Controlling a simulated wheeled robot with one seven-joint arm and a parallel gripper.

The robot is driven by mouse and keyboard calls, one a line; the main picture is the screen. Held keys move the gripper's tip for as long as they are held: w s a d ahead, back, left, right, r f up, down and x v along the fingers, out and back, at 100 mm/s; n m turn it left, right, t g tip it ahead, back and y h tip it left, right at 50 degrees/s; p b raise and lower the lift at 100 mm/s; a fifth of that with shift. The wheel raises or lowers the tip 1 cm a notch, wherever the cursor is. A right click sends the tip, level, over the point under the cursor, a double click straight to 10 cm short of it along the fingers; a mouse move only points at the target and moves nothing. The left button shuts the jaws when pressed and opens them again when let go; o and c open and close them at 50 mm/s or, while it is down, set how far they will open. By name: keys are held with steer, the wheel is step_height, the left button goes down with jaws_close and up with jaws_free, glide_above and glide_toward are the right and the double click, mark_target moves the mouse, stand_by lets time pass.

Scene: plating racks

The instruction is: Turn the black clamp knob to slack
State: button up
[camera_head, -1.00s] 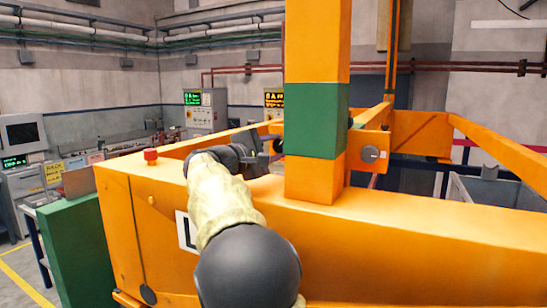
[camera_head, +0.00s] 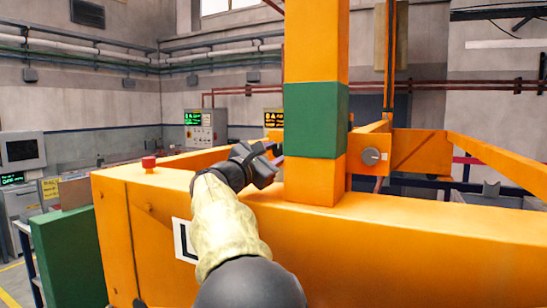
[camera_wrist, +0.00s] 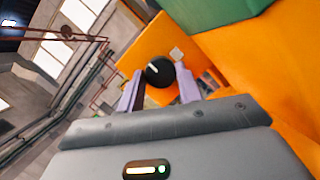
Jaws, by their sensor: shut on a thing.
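The black clamp knob (camera_wrist: 160,72) shows in the wrist view as a round knob with a short white line on its face. It sits between the two purple fingertips of my gripper (camera_wrist: 160,80), which is shut on it. In the head view my gripper (camera_head: 274,150) is at the left side of the orange and green post, and the black knob is hidden there behind the gripper and post.
The post's green band (camera_head: 316,120) stands close right of my gripper. A grey dial (camera_head: 371,156) is on an orange bracket to the right. Control cabinets (camera_head: 205,128) stand behind.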

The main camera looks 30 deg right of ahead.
steer(key=shift+f, duration=0.15)
steer(key=o, duration=1)
steer(key=shift+s+a+f+b, duration=0.15)
steer(key=shift+s+a+b, duration=0.05)
steer(key=shift+a+b, duration=0.25)
steer(key=b+v, duration=0.7)
steer(key=v, duration=0.9)
steer(key=shift+a, duration=0.15)
